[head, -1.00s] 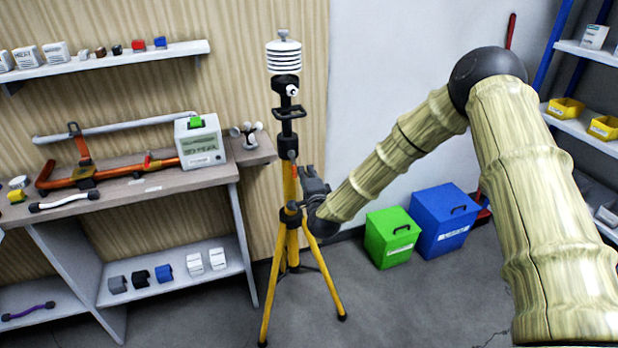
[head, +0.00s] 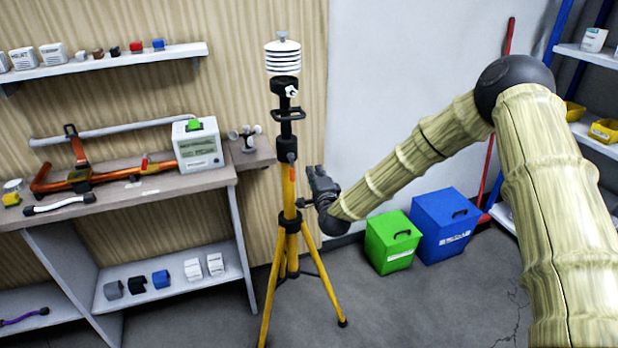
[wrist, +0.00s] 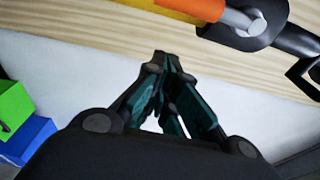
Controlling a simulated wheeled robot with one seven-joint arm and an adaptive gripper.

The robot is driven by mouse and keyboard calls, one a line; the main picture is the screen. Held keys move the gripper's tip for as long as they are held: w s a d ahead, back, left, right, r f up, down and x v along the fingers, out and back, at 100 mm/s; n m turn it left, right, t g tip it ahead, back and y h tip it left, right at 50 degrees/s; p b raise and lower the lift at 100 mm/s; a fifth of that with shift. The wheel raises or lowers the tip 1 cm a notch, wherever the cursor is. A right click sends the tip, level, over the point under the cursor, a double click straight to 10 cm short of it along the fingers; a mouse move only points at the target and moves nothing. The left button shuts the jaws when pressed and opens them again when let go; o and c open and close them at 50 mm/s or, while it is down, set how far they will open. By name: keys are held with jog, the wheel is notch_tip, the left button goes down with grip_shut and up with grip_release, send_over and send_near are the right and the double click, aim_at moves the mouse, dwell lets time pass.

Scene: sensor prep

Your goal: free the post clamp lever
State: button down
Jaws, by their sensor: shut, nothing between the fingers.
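The tripod post (head: 287,190) is yellow and stands upright on splayed legs. A black clamp collar (head: 286,143) sits near the top of its yellow part. What looks like the clamp lever (head: 292,170) lies down along the post below the collar, grey with an orange-red end. In the wrist view the lever's grey part (wrist: 236,20) meets the black collar (wrist: 262,27) at the top edge. My gripper (head: 316,171) is shut and empty, just right of the post and near the lever's height. Its fingertips also show in the wrist view (wrist: 161,62), apart from the lever.
A white louvred sensor (head: 283,55) tops the post, with a black bracket (head: 288,115) below it. The workbench (head: 150,190) is at left. Green (head: 391,243) and blue (head: 440,228) boxes stand on the floor at right.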

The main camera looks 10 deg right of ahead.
jog(key=s+d+b, duration=0.1)
jog(key=s+b, duration=0.1)
jog(key=s, duration=0.8)
jog(key=s+a+f+n+g+y+p, duration=0.15)
jog(key=s+f+n+g, duration=0.85)
jog(key=s+f, duration=1.45)
jog(key=s+d+f+n+g+h, duration=0.1)
jog(key=s+d+f+n+g, duration=0.2)
jog(key=s, duration=1)
jog(key=s+d+f+n+g+h+p, duration=0.1)
jog(key=s+d+f+n+g, duration=0.3)
jog(key=s, duration=0.9)
jog(key=d+f+g, duration=0.1)
jog(key=d, duration=0.1)
jog(key=shift+s+d+f+h, duration=0.2)
jog(key=shift+d+f+h, duration=0.1)
jog(key=shift+h, duration=0.05)
